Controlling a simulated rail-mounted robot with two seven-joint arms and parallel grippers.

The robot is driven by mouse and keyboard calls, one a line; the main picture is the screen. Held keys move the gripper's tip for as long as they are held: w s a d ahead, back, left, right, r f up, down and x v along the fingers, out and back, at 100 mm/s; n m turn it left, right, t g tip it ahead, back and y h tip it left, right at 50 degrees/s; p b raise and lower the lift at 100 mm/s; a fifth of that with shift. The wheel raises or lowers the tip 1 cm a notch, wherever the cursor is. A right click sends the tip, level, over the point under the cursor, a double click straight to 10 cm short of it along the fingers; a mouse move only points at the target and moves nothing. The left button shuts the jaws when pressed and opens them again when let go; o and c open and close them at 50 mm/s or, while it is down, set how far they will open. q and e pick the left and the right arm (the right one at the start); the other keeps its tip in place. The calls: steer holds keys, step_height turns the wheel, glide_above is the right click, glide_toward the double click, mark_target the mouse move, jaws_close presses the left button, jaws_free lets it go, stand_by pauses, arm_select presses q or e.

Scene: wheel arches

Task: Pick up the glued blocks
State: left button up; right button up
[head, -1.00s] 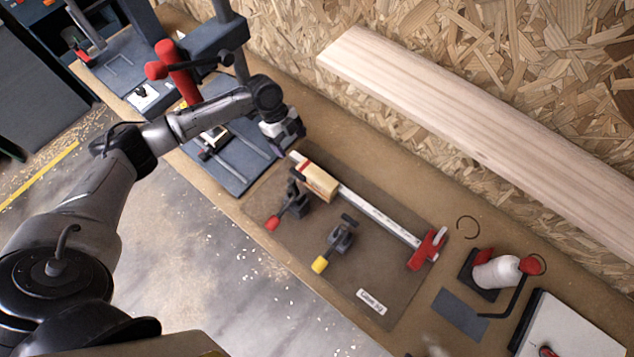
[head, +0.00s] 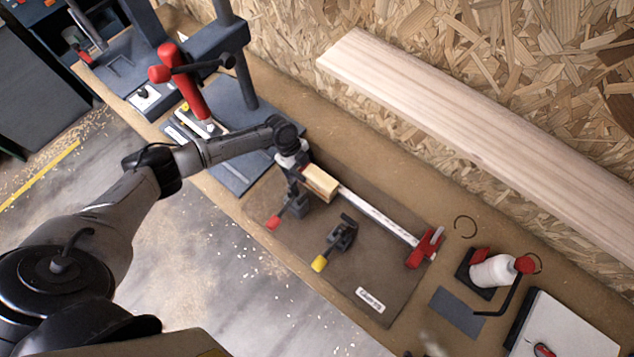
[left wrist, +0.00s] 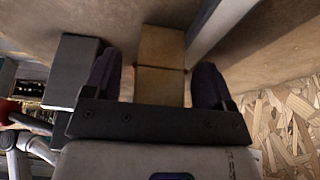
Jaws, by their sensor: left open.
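The glued blocks (head: 321,183), pale wood, lie on the brown mat (head: 385,290) beside the long bar of a clamp (head: 378,212). In the left wrist view the blocks (left wrist: 160,48) show between my two dark fingers, with a thin seam across them. My left gripper (head: 297,176) is open, at the left end of the blocks, pointing down. The left wrist view shows narrow gaps between the fingers (left wrist: 157,76) and the wood. The gripper partly hides the near end of the blocks. My right gripper is not in view.
A toggle clamp with a red handle (head: 275,222) stands close below the gripper; another has a yellow handle (head: 319,264). The bar clamp's red end (head: 425,248) lies right. A white bottle (head: 492,271) stands right.

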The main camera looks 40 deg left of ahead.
arm_select(q)
steer(key=shift+d+f, duration=0.15)
steer(key=shift+f, duration=0.2)
steer(key=c, duration=1)
steer(key=shift+r, duration=0.1)
steer(key=shift+c, duration=0.2)
